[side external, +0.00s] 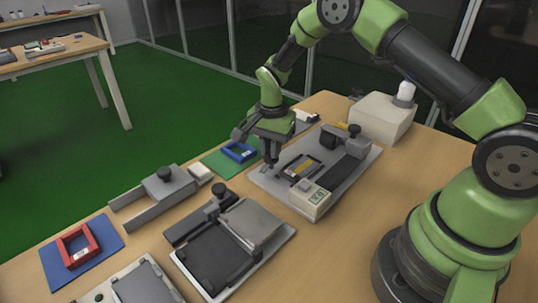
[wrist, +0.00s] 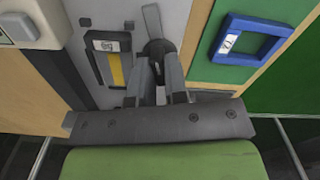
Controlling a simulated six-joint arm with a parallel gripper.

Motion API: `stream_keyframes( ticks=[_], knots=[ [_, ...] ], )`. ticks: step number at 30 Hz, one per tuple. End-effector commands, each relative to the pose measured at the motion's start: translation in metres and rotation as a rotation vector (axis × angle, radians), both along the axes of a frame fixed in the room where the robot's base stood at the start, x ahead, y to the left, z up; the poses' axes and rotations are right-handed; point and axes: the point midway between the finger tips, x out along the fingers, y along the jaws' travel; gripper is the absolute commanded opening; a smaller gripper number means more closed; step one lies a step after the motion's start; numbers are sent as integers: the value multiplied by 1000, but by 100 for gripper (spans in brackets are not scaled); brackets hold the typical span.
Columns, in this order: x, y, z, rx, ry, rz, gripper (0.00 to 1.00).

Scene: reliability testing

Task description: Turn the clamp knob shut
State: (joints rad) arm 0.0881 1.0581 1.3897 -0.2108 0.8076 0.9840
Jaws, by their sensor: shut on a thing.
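The clamp knob (wrist: 156,47) is a dark round part with a flat grey lever (wrist: 152,21) pointing away from my gripper in the wrist view. My gripper (wrist: 157,62) is shut on the knob, with a finger on each side of it. In the side view my gripper (side external: 270,164) points down at the left part of a grey fixture plate (side external: 263,181), and its fingers mostly hide the knob. Beside the knob, a dark-framed slot (wrist: 107,60) holds a part with a yellow strip. I cannot tell how tightly the clamp is set.
A blue frame (wrist: 227,56) lies on a green mat next to the plate. A display box (side external: 311,199) and a black-knobbed slide (side external: 349,150) share the plate. Other fixtures (side external: 222,238) and a red frame (side external: 66,258) stand nearer the camera. A pale box (side external: 378,119) stands behind.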

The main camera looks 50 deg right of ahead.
Motion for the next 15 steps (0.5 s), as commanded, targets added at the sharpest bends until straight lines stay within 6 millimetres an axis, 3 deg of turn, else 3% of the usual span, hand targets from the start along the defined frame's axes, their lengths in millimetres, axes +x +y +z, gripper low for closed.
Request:
stream_keyframes(
  ticks=[15],
  knots=[
    [1, 0, 0, 0, -3, 428, 0]
  ],
)
